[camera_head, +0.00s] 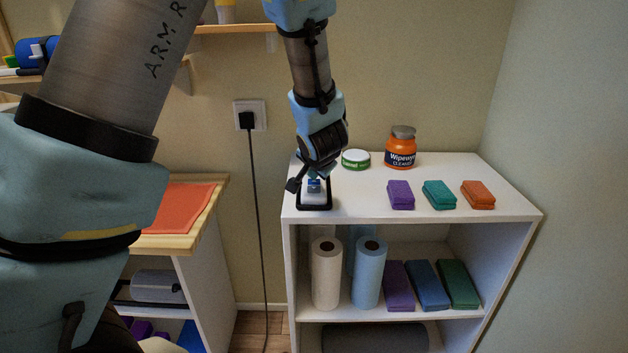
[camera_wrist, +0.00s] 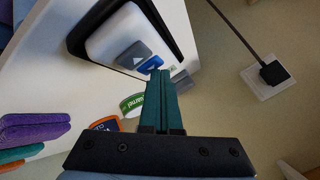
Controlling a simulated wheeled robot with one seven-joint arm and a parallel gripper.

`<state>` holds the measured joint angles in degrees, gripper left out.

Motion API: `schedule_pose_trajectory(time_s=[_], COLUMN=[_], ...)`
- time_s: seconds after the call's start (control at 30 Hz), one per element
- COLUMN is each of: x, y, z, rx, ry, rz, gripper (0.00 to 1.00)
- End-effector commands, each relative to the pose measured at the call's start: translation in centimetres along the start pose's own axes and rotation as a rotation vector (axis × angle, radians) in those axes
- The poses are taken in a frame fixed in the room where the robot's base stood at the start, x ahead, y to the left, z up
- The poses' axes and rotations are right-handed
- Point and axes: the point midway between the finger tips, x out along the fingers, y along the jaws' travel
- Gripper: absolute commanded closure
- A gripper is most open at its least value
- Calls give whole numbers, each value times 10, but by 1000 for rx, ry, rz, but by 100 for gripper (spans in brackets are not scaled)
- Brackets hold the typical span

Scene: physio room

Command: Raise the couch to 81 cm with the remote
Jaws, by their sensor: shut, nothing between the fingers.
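The remote (camera_head: 314,197) is a white handset in a black cradle on the left front part of the white shelf top. It shows larger in the wrist view (camera_wrist: 114,36), with a grey button and a blue button, each marked with an arrow. My gripper (camera_head: 314,177) is shut and empty, pointing down over the remote. In the wrist view the closed fingertips (camera_wrist: 160,74) are at the blue button's edge; I cannot tell whether they touch it. The couch and any height display are not in view.
A green-and-white tin (camera_head: 355,159) and an orange wipes tub (camera_head: 400,148) stand behind the remote. Purple (camera_head: 400,195), teal (camera_head: 439,195) and orange (camera_head: 478,194) blocks lie to the right. A wall socket with a plug (camera_head: 248,118) and hanging cable is at left.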

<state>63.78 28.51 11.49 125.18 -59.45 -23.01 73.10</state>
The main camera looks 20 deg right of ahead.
Motion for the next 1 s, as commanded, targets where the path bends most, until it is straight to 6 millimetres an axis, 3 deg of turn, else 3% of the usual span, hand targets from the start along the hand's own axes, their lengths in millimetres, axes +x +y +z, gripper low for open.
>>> schedule_pose_trajectory(time_s=[0.67, 1.0], x=[0, -10], y=[0, -7], z=[0, -7], rx=[0, 1], ry=[-1, 0], rz=[0, 0], gripper=[100, 100])
